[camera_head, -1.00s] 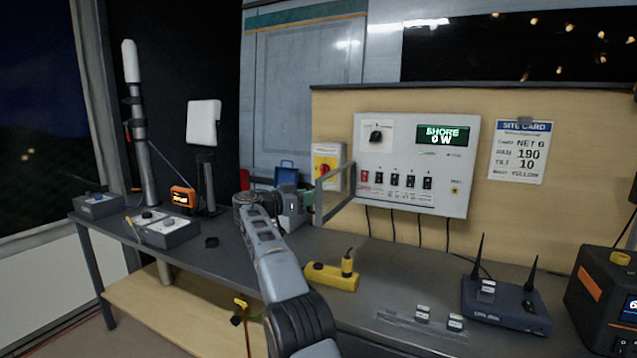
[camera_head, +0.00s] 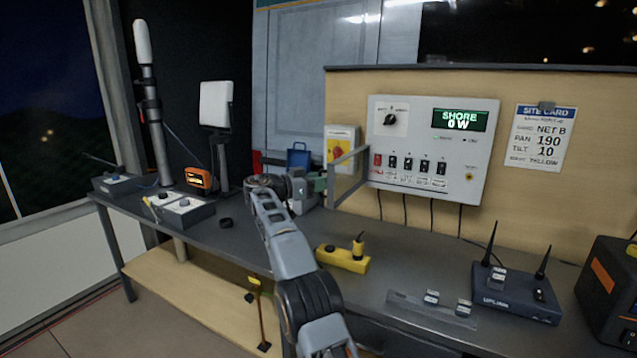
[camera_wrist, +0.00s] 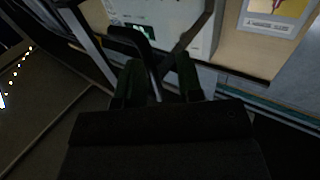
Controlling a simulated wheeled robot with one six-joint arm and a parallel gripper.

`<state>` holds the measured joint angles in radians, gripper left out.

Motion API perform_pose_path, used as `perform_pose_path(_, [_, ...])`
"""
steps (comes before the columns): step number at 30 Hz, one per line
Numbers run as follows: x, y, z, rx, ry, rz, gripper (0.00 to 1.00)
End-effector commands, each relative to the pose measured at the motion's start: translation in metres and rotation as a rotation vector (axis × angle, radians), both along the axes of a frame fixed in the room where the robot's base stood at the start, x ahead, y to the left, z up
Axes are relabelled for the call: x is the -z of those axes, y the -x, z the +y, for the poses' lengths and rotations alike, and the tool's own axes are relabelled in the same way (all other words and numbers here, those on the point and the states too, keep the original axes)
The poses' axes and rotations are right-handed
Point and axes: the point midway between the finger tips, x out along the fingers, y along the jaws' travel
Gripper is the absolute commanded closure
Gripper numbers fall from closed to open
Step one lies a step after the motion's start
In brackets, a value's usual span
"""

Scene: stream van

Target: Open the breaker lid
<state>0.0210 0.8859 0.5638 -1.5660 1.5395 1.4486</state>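The breaker lid (camera_head: 348,178) is a grey-framed clear flap. It stands swung out from the left part of the white breaker panel (camera_head: 478,179), whose row of switches (camera_head: 410,163) is uncovered. My gripper (camera_head: 318,185) is at the lid's outer left edge. In the wrist view, the two dark green fingers of my gripper (camera_wrist: 158,80) are apart. A thin dark bar, seemingly part of the lid, runs between them with space showing on both sides. Whether a finger touches it is unclear. The panel screen (camera_head: 459,120) reads SHORE 0 W.
A red and yellow rotary switch box (camera_head: 342,147) is on the wall behind the lid. A yellow connector block (camera_head: 342,258), a router (camera_head: 515,296) and a black orange-marked unit (camera_head: 607,290) are on the bench. The bench front between them is partly clear.

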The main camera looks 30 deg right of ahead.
Motion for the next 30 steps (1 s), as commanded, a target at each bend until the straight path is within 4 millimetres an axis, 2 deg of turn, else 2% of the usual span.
perform_pose_path(7, [-0.001, 0.001, 0.001, 0.001, 0.001, -0.003, 0.66])
perform_pose_path(11, [-0.002, 0.000, 0.013, -0.002, 0.001, -0.003, 0.66])
perform_pose_path(24, [-0.002, 0.000, 0.100, -0.004, 0.000, -0.001, 0.66])
perform_pose_path(30, [-0.002, 0.001, 0.125, -0.001, 0.001, -0.001, 0.66])
